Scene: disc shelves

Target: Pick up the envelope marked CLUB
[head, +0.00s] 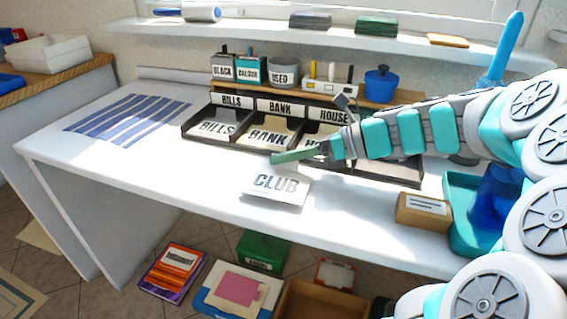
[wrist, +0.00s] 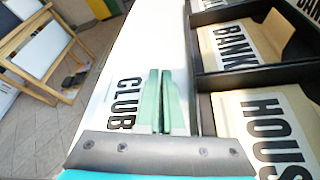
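The white envelope marked CLUB (head: 277,184) lies flat on the white desk, in front of the sorting tray. In the wrist view its label (wrist: 127,103) shows just left of my fingers. My gripper (head: 285,156) has green fingers and is above the desk, just behind the envelope in the head view. In the wrist view my gripper (wrist: 161,90) has its two fingers side by side with only a thin dark line between them, and nothing shows held. Whether the fingertips touch anything is unclear.
A dark sorting tray (head: 187,130) holds envelopes marked BILLS (head: 217,128), BANK (head: 267,137) and HOUSE, the last partly behind my arm. A tan box (head: 423,211) stands at right. A striped mat (head: 128,117) lies at left. The desk's front left is clear.

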